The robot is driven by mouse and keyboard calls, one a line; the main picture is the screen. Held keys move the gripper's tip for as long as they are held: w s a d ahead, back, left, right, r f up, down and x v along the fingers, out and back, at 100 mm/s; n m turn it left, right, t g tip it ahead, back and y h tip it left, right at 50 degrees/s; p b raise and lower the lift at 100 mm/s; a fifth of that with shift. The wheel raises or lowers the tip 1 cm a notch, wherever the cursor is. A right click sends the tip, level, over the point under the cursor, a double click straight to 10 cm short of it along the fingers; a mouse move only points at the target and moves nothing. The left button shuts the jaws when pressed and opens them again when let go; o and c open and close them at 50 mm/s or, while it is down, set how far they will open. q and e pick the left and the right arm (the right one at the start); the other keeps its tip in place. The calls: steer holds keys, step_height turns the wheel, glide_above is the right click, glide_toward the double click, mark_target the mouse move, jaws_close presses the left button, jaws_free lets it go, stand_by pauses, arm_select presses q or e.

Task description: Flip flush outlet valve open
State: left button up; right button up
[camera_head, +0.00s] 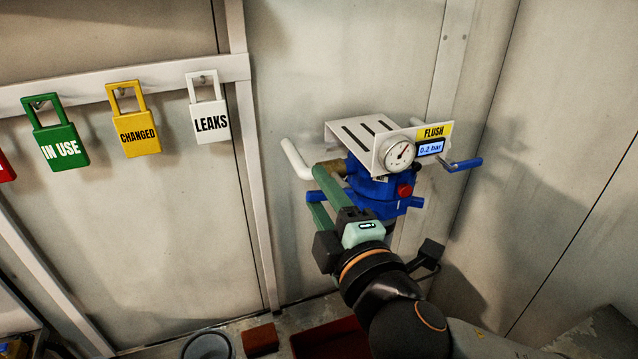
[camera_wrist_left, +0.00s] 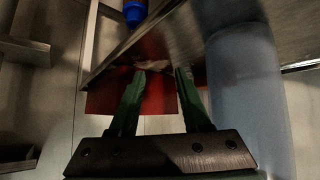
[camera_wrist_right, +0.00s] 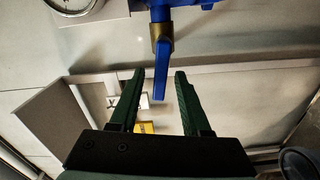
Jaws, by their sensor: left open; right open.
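The flush unit is a blue housing (camera_head: 372,185) on the wall, with a round gauge (camera_head: 399,153), a FLUSH label and a 0.2 bar display. On its left side is a brass valve (camera_wrist_right: 162,32) with a blue lever (camera_wrist_right: 162,76). In the right wrist view the lever points down between the tips of my open right gripper (camera_wrist_right: 160,74), with gaps on both sides. In the head view my right gripper (camera_head: 318,188) partly hides this valve. My left gripper (camera_wrist_left: 161,72) is open and empty, outside the head view.
Another blue lever (camera_head: 464,165) sticks out right of the unit, and a white pipe (camera_head: 296,159) is at its left. Lock-shaped tags, including LEAKS (camera_head: 210,121), hang on a rail. A bluish cylinder (camera_wrist_left: 240,95) stands close beside my left gripper.

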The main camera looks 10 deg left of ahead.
stand_by(0.3)
jaws_close()
stand_by(0.5)
